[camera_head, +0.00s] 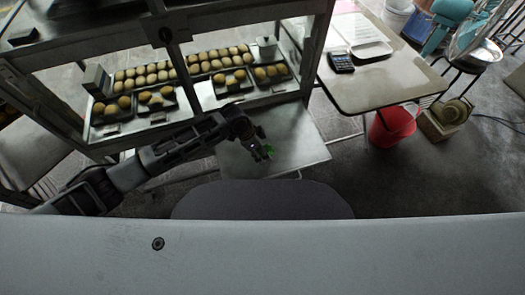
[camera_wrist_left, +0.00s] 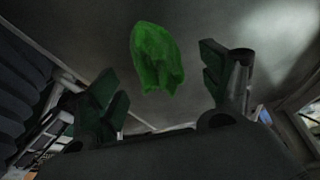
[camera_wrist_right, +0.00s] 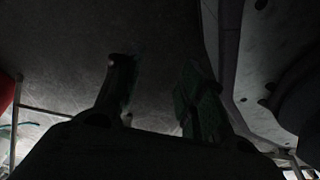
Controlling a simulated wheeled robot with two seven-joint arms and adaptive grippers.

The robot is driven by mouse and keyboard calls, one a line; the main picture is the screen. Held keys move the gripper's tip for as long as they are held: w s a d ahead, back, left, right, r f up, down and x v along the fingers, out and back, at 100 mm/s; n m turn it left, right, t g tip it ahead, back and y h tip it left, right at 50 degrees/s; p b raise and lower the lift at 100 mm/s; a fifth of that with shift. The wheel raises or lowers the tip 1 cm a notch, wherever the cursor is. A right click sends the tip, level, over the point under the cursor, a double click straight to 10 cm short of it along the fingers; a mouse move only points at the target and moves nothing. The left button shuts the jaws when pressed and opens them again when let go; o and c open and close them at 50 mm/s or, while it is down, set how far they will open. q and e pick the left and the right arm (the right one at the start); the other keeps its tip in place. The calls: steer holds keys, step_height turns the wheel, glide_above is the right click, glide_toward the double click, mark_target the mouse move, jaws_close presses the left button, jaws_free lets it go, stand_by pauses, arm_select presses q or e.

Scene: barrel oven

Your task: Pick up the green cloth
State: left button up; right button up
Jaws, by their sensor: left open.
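The green cloth (camera_wrist_left: 157,58) is a small crumpled piece on the grey metal table. In the left wrist view it lies ahead of and between the spread fingers of my left gripper (camera_wrist_left: 170,92), apart from both. In the head view only a bit of the cloth (camera_head: 269,150) shows by the tips of my left gripper (camera_head: 262,152), which is open and over the table. My right gripper (camera_wrist_right: 155,95) shows in the right wrist view with its fingers apart and nothing between them. It is not visible in the head view.
The metal table (camera_head: 297,135) is otherwise bare. A glass display case (camera_head: 70,110) with trays of buns stands behind it at the left. Another table (camera_head: 390,85) with a calculator (camera_head: 341,62) is at the right, with a red bucket (camera_head: 392,127) below.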

arm_select(q)
steer(key=shift+d+f, duration=0.15)
steer(key=shift+f, duration=0.1)
steer(key=shift+c, duration=0.3)
steer(key=c, duration=1)
steer(key=shift+c, duration=0.2)
arm_select(e)
steer(key=shift+s+d, duration=0.15)
steer(key=shift+d, duration=0.05)
arm_select(q)
steer(key=shift+r, duration=0.1)
steer(key=shift+r, duration=0.45)
step_height(320, 180, up, 8)
steer(key=shift+f+p, duration=0.1)
steer(key=shift+p, duration=0.65)
steer(key=shift+r, duration=0.55)
arm_select(e)
steer(key=shift+s+d+f, duration=0.2)
steer(key=shift+s+d, duration=0.25)
steer(key=shift+s, duration=0.15)
steer(key=shift+s+d+f, duration=0.2)
steer(key=shift+s+d, duration=0.2)
steer(key=shift+s, duration=0.15)
